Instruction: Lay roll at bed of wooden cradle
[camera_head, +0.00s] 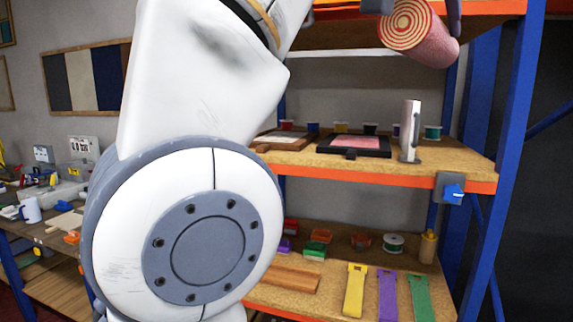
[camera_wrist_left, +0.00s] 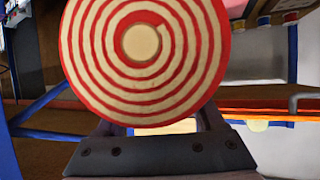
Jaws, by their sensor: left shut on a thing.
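The roll (camera_head: 430,42) is pink on its side, with red and cream spiral rings on its end. It is tilted at the top right of the head view, in front of the upper shelf. My left gripper (camera_head: 416,10) is shut on it, a dark finger showing on either side. In the left wrist view the roll's ringed end (camera_wrist_left: 145,45) fills the upper middle, above the gripper (camera_wrist_left: 158,125), and hides most of the fingers. I cannot make out the wooden cradle for certain. My right gripper is not in view.
The middle shelf (camera_head: 455,172) holds a dark framed tray (camera_head: 355,146), a white upright cylinder (camera_head: 410,130) and several small tubs. The lower shelf holds yellow, purple and green strips (camera_head: 387,295). A blue upright (camera_head: 510,120) stands right. A cluttered bench (camera_head: 40,235) is left.

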